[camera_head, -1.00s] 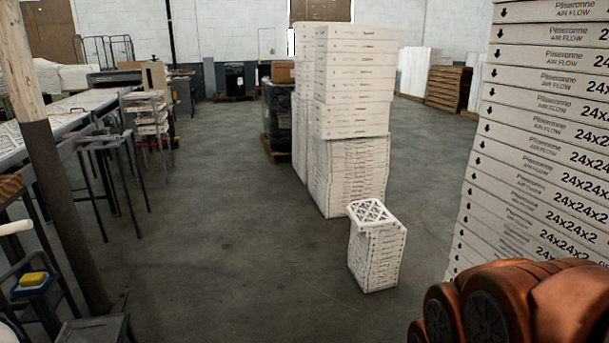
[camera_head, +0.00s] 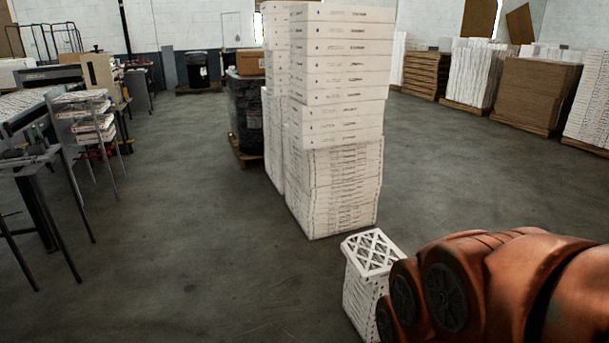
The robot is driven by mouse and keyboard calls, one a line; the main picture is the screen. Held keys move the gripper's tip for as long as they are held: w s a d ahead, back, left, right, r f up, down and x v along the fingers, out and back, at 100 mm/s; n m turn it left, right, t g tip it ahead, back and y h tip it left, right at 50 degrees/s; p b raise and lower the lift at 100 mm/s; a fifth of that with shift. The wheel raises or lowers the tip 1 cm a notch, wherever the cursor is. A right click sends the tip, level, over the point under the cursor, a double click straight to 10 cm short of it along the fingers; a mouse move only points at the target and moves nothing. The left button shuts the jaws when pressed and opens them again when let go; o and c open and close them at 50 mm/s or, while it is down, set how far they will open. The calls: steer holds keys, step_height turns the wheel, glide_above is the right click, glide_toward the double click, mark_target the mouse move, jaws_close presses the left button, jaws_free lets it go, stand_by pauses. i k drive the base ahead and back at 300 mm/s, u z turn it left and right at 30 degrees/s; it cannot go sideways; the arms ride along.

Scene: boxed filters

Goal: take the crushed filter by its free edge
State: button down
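A small white stack of filters (camera_head: 358,290) stands on the floor at the lower middle. On its top lies a filter with a white lattice face (camera_head: 371,251); whether this is the crushed one I cannot tell. My orange arm comes in from the right edge and covers the right side of the small stack in the picture. My gripper cannot be made out, and its fingertips do not show. Whether the arm touches the stack cannot be told.
A tall stack of white filter boxes (camera_head: 338,100) stands just behind the small stack. A dark wrapped pallet (camera_head: 246,112) is behind it to the left. Tables and a rack (camera_head: 88,128) line the left side. More stacks (camera_head: 533,95) stand at the back right. Open floor (camera_head: 180,230) lies left of centre.

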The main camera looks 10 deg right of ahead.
mark_target(371, 254)
steer(key=i, duration=2.95)
steer(key=z, duration=0.95)
